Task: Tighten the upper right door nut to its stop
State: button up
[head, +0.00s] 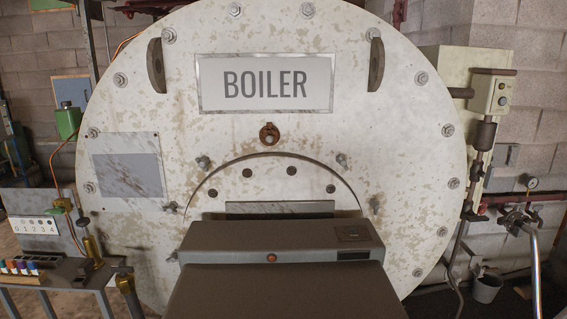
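The round boiler door (226,187) sits low in the middle of the pale, worn boiler front (420,130). The upper right door nut (341,160) is a small metal fastener at the door's upper right edge. How tight it sits cannot be told from here. Similar nuts show at the upper left (203,162), the left (170,207) and the right (375,204) of the door. The lower door is hidden behind a grey block that seems to be my own body. My gripper is not in view.
A BOILER sign (264,84) and a rusty ring fitting (269,135) are above the door. A control box (493,95), pipes and a gauge (531,183) stand at the right. A bench (30,280) with small colored items is at the left.

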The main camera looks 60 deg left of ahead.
aim_at(340, 158)
jog(key=i+u, duration=0.15)
jog(key=u, duration=0.25)
jog(key=i+l+u, duration=0.1)
jog(key=u, duration=0.3)
jog(key=i+l+u, duration=0.1)
jog(key=u, duration=0.3)
jog(key=i+l+u, duration=0.15)
jog(key=u, duration=0.25)
